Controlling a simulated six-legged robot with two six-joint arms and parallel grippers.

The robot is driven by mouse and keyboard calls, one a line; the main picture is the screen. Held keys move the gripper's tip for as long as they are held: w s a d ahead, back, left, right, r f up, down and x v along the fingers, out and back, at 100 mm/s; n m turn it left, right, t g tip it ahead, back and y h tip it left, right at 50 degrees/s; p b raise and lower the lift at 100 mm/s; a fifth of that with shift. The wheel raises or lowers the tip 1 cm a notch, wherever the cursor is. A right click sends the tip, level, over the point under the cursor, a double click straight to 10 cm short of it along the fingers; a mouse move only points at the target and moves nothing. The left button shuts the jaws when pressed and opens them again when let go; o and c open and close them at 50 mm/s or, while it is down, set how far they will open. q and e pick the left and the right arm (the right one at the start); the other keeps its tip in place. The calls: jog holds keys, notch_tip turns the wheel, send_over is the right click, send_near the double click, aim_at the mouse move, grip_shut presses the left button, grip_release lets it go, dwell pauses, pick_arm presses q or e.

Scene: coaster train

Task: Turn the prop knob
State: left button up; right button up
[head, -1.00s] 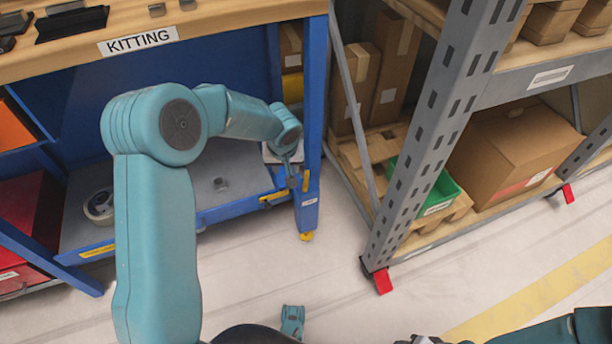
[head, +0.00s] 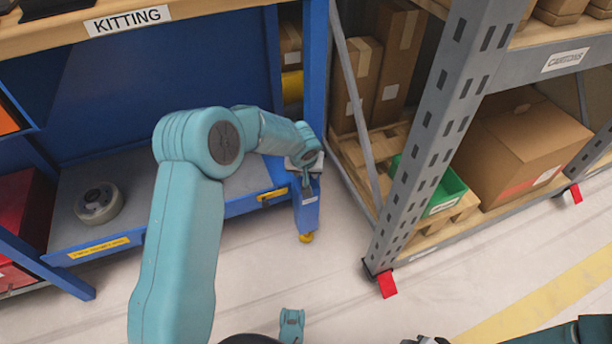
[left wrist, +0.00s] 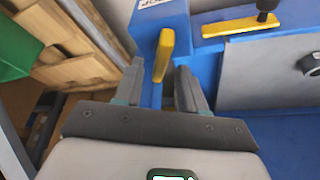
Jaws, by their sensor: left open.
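A yellow upright bar, maybe the prop knob (left wrist: 163,55), stands out from the blue post (left wrist: 165,22) in the left wrist view. A black knob (left wrist: 267,8) stands on a yellow plate (left wrist: 235,27) to its right; I cannot tell for certain which is the prop knob. My left gripper (left wrist: 160,88) is open, its fingers on either side of the yellow bar's line; contact cannot be told. In the head view my left gripper (head: 306,181) is at the blue post, hiding the bar. A dark part at the bottom edge may be my right gripper (head: 428,340).
The blue kitting bench (head: 225,65) has a grey lower shelf (head: 135,170) bearing a round roll (head: 98,203). A grey rack (head: 425,130) with cartons and a green bin (head: 440,190) stands close to the right. The floor in front is clear.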

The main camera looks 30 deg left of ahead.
pick_arm(q)
jog(key=shift+w+a+f, duration=0.1)
jog(key=shift+w+f, duration=0.1)
jog(key=shift+f, duration=0.35)
grip_shut()
